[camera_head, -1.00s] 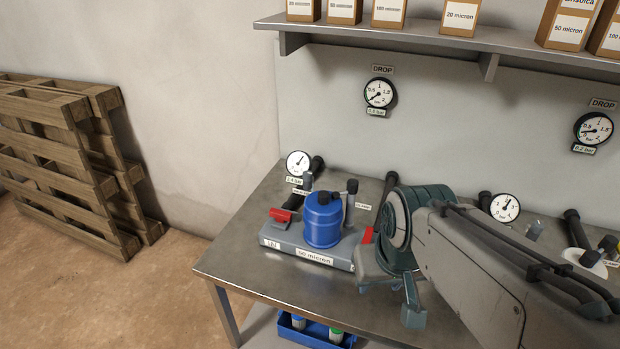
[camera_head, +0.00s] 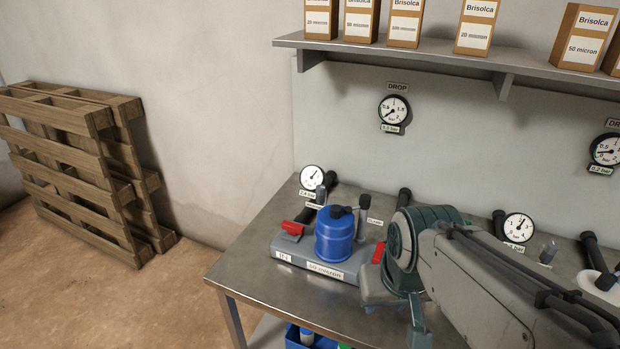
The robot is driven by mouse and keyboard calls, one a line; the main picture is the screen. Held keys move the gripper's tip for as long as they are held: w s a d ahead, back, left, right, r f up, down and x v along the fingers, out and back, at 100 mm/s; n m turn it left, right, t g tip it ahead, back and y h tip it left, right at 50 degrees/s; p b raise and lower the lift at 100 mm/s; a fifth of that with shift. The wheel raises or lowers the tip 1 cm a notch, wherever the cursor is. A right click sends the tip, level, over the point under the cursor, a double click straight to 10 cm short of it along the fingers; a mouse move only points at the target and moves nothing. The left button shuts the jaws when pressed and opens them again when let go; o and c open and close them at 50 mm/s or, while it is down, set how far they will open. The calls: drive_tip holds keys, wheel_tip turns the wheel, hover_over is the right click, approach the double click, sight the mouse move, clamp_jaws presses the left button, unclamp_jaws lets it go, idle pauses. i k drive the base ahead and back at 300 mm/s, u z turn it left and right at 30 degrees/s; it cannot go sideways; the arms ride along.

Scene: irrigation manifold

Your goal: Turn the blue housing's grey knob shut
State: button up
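The blue housing (camera_head: 334,240) is an upright cylinder with a dark cap (camera_head: 339,211), standing on a grey base block labelled 50 micron (camera_head: 297,252). A small grey knob (camera_head: 321,193) shows just behind it to the left, and a darker upright knob (camera_head: 363,201) stands at its right. I cannot tell from here how far either is turned. My gripper (camera_head: 394,305) is at the end of my arm, to the right of the housing and nearer the camera, apart from the knobs. Its fingertips are not clear, so its opening cannot be told.
Red levers sit left (camera_head: 292,228) and right (camera_head: 378,252) of the housing. A small gauge (camera_head: 312,178) and black pipes stand behind. The bench (camera_head: 255,240) is bare at left. A shelf of boxes (camera_head: 430,55) hangs above. Pallets (camera_head: 75,160) lean at far left. My arm covers the bench's right.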

sight(320, 189)
drive_tip(key=u, duration=0.7)
drive_tip(key=k, duration=1.05)
drive_tip(key=u, duration=1.05)
drive_tip(key=i, duration=1.35)
drive_tip(key=z, duration=1.5)
drive_tip(key=i, duration=0.7)
drive_tip(key=z, duration=0.8)
